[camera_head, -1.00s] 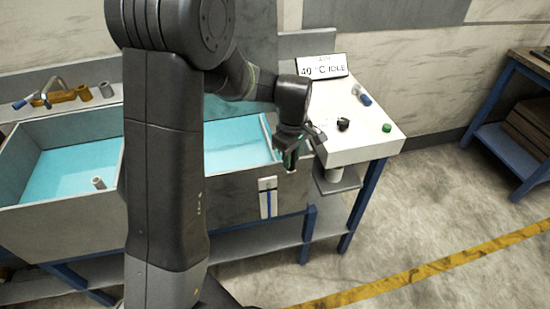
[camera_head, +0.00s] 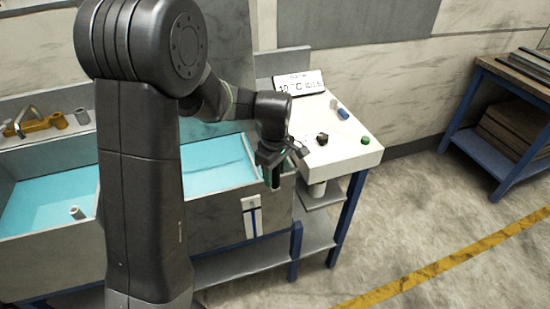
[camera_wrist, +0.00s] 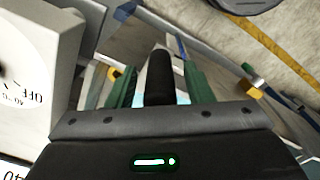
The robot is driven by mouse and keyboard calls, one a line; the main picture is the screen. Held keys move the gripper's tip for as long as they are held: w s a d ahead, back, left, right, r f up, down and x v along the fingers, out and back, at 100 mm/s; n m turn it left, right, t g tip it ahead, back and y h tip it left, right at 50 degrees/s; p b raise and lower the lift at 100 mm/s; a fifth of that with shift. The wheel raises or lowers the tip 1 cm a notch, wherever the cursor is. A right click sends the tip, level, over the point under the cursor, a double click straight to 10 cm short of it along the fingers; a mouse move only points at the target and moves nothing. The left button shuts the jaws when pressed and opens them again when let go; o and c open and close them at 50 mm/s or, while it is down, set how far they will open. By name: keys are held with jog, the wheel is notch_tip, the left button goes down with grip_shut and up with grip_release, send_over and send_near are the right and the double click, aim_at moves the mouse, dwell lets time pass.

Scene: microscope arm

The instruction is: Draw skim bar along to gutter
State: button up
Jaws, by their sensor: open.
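My gripper (camera_head: 272,172) is at the right end of the water tank (camera_head: 225,207), pointing down. In the wrist view its green fingers (camera_wrist: 157,85) are apart. A dark upright cylinder (camera_wrist: 160,76) shows between them, perhaps the skim bar's handle; I cannot tell whether the fingers touch it. The bar itself is mostly hidden by my gripper and arm in the head view. Blue water (camera_head: 215,163) fills the tank. I cannot pick out the gutter for certain.
A white control top stands right of the tank, with a black knob (camera_head: 322,139), a green button (camera_head: 365,141), a blue-ended cylinder (camera_head: 343,114) and a tilted display (camera_head: 300,83). A gauge (camera_head: 251,218) is on the tank front. Floor is clear at the right.

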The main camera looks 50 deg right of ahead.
notch_tip(320, 180, up, 13)
jog(key=shift+r+b, duration=0.1)
jog(key=shift+b, duration=0.4)
dwell(0.3)
notch_tip(320, 180, down, 14)
jog(key=shift+r+p, duration=0.1)
jog(key=shift+p, duration=0.5)
jog(key=shift+w+a, duration=0.2)
jog(key=shift+a, duration=0.15)
